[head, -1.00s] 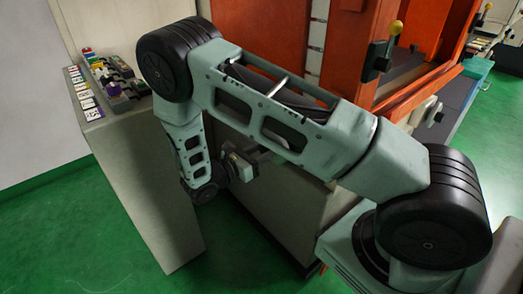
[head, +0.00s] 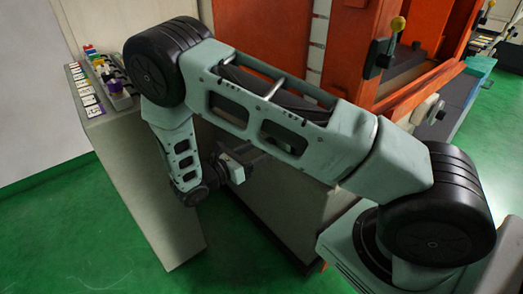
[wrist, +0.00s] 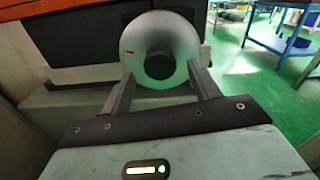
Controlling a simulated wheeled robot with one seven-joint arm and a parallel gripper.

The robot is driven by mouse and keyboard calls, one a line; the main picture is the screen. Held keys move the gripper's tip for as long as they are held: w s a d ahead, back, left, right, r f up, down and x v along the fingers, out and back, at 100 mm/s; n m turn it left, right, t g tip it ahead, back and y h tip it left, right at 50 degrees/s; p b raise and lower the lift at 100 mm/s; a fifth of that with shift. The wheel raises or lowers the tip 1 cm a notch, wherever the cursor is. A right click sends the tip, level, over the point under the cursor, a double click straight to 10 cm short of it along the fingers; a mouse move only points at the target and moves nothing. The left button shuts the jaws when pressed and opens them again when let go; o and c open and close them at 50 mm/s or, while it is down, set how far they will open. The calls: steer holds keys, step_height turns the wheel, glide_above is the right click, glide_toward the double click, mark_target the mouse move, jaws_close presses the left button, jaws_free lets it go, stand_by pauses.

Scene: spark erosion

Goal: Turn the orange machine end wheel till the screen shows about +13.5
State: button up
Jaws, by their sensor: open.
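In the wrist view a silver wheel (wrist: 146,84) with a dark round hub and a small red mark faces me, in front of the orange machine (wrist: 95,42). My gripper (wrist: 161,72) is open, with one finger at each lower side of the wheel. I cannot tell whether the fingers touch its rim. In the head view my gripper (head: 238,170) is partly hidden by my arm, beside the grey cabinet. The orange machine (head: 255,45) stands behind my arm there. A pale round wheel (head: 428,107) shows at its right; I cannot tell if it is the same one. No screen reading is visible.
Blue benches (wrist: 282,40) stand far off across the green floor (head: 50,240).

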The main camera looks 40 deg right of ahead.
steer(key=a+b, duration=0.2)
steer(key=a, duration=1.2)
steer(key=shift+s+a, duration=0.25)
steer(key=s+a+r+m+y+p, duration=0.1)
steer(key=s+r+m+y, duration=0.3)
steer(key=s, duration=0.4)
steer(key=s+a+r+m+y+p, duration=0.1)
steer(key=s+a+r+m+y, duration=0.2)
steer(key=s+r+y, duration=0.4)
steer(key=s+a+r+m+y+p, duration=0.2)
steer(key=s+r+m+y, duration=0.3)
steer(key=s+r+y, duration=0.1)
steer(key=shift+s+a+g+y, duration=0.3)
steer(key=shift+s+y, duration=0.5)
steer(key=shift+s, duration=0.5)
